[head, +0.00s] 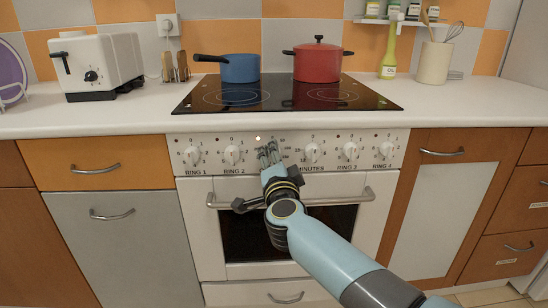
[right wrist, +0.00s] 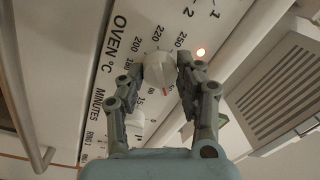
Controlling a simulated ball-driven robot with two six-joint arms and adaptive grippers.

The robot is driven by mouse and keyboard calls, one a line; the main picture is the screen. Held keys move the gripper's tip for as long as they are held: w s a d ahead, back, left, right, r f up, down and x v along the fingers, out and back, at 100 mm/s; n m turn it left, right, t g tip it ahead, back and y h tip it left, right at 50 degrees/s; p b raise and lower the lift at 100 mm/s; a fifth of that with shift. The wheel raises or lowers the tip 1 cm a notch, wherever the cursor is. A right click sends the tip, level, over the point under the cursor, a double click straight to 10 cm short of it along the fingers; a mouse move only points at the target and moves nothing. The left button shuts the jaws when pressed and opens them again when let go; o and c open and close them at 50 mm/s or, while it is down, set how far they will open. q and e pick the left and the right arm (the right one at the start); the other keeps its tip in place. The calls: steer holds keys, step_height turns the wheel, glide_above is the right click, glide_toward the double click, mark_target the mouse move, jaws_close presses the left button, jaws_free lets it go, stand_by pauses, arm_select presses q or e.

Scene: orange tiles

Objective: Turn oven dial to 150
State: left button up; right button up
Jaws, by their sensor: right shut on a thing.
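Part of the scale is hidden by the fingers. In the head view my right gripper (head: 268,155) covers the oven dial, between the RING 2 dial (head: 232,154) and the MINUTES dial (head: 313,152). My left gripper is not in view.
An indicator lamp (head: 258,139) glows above the dial. The oven door handle (head: 345,196) runs below the panel, behind my right arm. A blue pot (head: 240,68) and a red pot (head: 318,63) stand on the black hob (head: 285,104).

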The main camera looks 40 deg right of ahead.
steer(key=m+b, duration=0.1)
steer(key=m, duration=0.6)
steer(key=m+h+b, duration=0.1)
steer(key=m, duration=0.6)
steer(key=shift+a+f+m+g, duration=0.1)
steer(key=shift+f+m+g, duration=0.1)
steer(key=shift+m+g, duration=0.1)
stand_by(0.4)
steer(key=o, duration=1.1)
steer(key=shift+r, duration=0.1)
steer(key=shift+o, duration=0.2)
steer(key=v, duration=0.7)
steer(key=shift+s+a, duration=0.15)
steer(key=shift+s, duration=0.05)
